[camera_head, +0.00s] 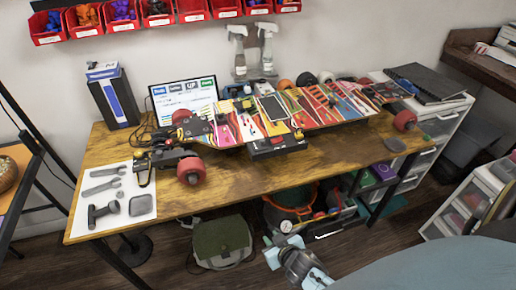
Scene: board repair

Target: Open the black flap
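A long skateboard with a colourful striped deck (315,105) and red wheels lies on the wooden table. A dark rectangular panel (271,107) sits in the middle of the deck. A black box-like part (277,144) stands at the deck's near edge, below that panel. I cannot tell which of these is the black flap, or whether it is open. My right gripper (270,250), grey with pale blue parts, is low at the bottom edge, in front of the table and well apart from the board. Its finger opening is unclear. My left gripper is not in view.
A white mat (86,221) with grey tools lies at the table's left. A laptop (187,97), a blue-black box (112,98) and spray bottles (267,50) stand behind. Red bins (82,32) hang above. A green bag (222,243) is on the floor. The table's front strip is mostly clear.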

